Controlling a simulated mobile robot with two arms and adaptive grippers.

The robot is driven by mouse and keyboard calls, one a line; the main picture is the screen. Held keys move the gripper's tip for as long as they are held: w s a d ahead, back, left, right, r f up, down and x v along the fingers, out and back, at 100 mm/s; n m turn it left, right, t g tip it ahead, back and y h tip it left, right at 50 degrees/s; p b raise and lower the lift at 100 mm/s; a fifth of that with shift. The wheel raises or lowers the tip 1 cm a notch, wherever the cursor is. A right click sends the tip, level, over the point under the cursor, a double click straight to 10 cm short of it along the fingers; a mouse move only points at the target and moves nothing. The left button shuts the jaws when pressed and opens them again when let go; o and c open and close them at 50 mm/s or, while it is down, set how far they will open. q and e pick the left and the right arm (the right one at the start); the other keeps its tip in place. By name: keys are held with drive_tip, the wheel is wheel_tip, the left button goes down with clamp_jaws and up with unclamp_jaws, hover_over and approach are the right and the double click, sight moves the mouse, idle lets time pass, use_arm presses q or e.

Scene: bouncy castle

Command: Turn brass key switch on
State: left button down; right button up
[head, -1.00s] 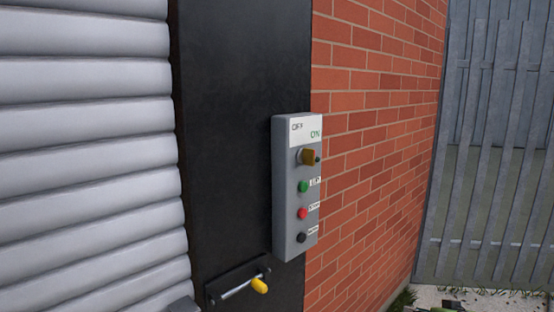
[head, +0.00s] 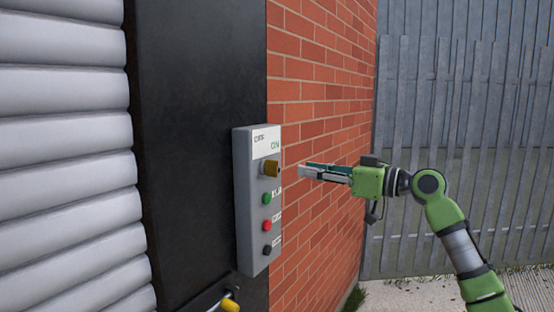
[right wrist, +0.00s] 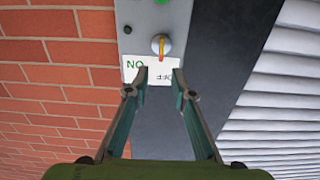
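The brass key switch (head: 271,168) sticks out of the upper part of a grey control box (head: 243,205), under a white label marked OFF and ON. In the upside-down right wrist view the key (right wrist: 161,46) shows edge-on, roughly vertical in the picture. My right gripper (head: 303,171) is just right of the key in the head view, pointing at the box and apart from the key. In the right wrist view its fingers (right wrist: 160,70) are open with nothing between them; the key is beyond the tips. My left gripper is not in view.
Green (head: 267,199), red (head: 267,226) and black (head: 267,251) buttons sit below the key. A yellow-ended lever (head: 229,305) is at the bottom. A brick wall (head: 320,110) lies behind my gripper, a roller shutter (head: 60,160) at left, a metal fence (head: 450,130) at right.

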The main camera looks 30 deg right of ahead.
sight(272, 168)
drive_tip(key=p+x, duration=0.4)
drive_tip(key=x, duration=0.5)
drive_tip(key=shift+w+a, duration=0.2)
drive_tip(key=shift+w, duration=0.15)
clamp_jaws()
